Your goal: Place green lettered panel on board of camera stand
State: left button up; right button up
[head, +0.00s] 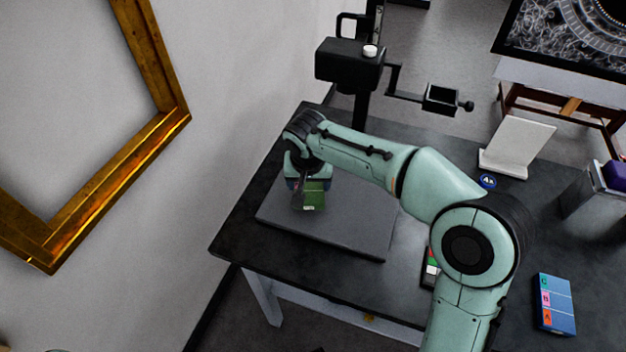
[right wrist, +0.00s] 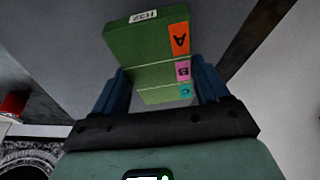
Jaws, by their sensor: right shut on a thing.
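The green lettered panel (head: 314,197) is held in my right gripper (head: 307,184) over the grey board (head: 345,228) of the camera stand (head: 349,64). In the right wrist view the panel (right wrist: 148,45) sits between the blue fingers of the gripper (right wrist: 158,88). It shows orange A, pink B and teal C tags and a white end label. The board lies flat at the left of the dark table. I cannot tell whether the panel touches the board. My right arm hides part of the stand and board. My left gripper is not in view.
A blue lettered panel (head: 553,304) lies at the right on the dark table (head: 240,236). Another panel (head: 432,262) is partly hidden by my arm. A white holder (head: 516,148) stands at the back right. A gold frame (head: 160,130) is on the left wall.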

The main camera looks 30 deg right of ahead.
aim_at(313, 184)
jog(key=shift+w+d, duration=0.7)
jog(key=shift+d, duration=0.1)
jog(key=shift+s+x, duration=0.15)
jog(key=shift+x, duration=0.7)
jog(key=shift+s+x, duration=0.1)
jog(key=shift+x, duration=0.8)
jog(key=shift+a+f, duration=0.1)
jog(key=shift+f, duration=0.05)
jog(key=o, duration=1.2)
jog(key=shift+r, duration=0.45)
jog(key=p+v, duration=0.1)
jog(key=v, duration=1)
jog(key=shift+s+r, duration=0.15)
jog(key=shift+r, duration=0.05)
jog(key=shift+a+f, duration=0.1)
